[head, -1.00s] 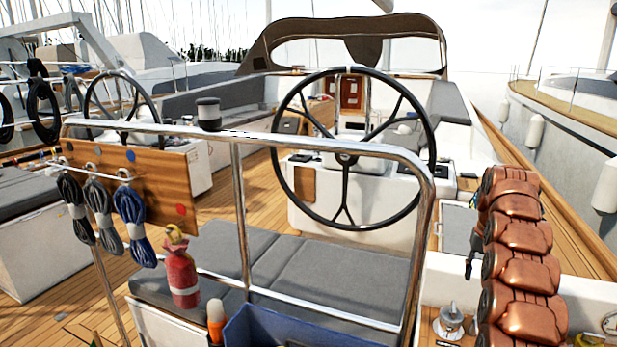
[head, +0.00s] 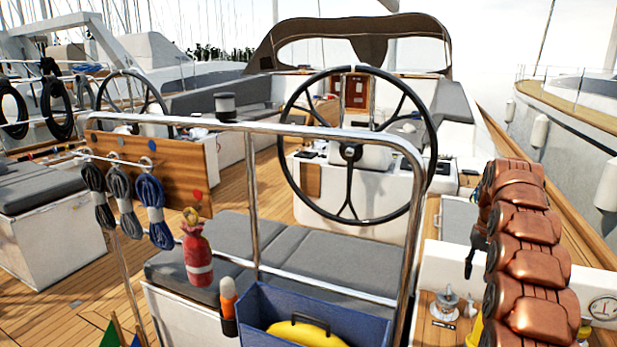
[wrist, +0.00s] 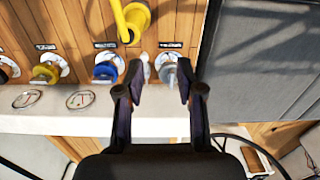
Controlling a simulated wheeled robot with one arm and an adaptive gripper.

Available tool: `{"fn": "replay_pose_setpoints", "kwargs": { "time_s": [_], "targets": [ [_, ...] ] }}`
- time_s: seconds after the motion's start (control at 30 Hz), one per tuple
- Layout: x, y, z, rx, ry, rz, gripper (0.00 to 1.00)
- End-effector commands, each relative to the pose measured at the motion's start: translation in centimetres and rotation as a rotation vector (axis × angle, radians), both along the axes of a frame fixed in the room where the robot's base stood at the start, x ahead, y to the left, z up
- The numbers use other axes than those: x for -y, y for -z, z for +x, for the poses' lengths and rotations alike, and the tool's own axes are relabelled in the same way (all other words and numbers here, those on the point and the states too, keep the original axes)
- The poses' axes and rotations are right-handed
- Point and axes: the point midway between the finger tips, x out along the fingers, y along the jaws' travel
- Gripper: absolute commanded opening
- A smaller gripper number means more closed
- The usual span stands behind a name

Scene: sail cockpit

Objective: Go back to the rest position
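My gripper (wrist: 158,80) shows in the wrist view with its two dark fingers apart and nothing between them. It is above a wooden panel (wrist: 68,22) with several valves. A grey-blue valve (wrist: 170,73) shows beyond the fingertips, but I cannot tell how far below it is. In the head view my copper-coloured arm is raised at the right, and the dark gripper (head: 475,252) hangs at its left side, partly hidden by the arm.
The steering wheel (head: 352,150) and steel rail (head: 300,130) stand left of my arm. A blue bin (head: 360,325) holds a yellow thing.

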Motion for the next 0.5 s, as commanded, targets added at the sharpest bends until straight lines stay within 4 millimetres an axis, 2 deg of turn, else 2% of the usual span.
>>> {"fn": "replay_pose_setpoints", "kwargs": {
  "time_s": [0.23,0.5],
  "targets": [
    [-3.4,-1.7,-1.6,-0.003,-0.04,0.009,0.37],
    [-8.4,-3.6,-5.6,-0.02,-0.099,0.023,0.37]
  ]
}}
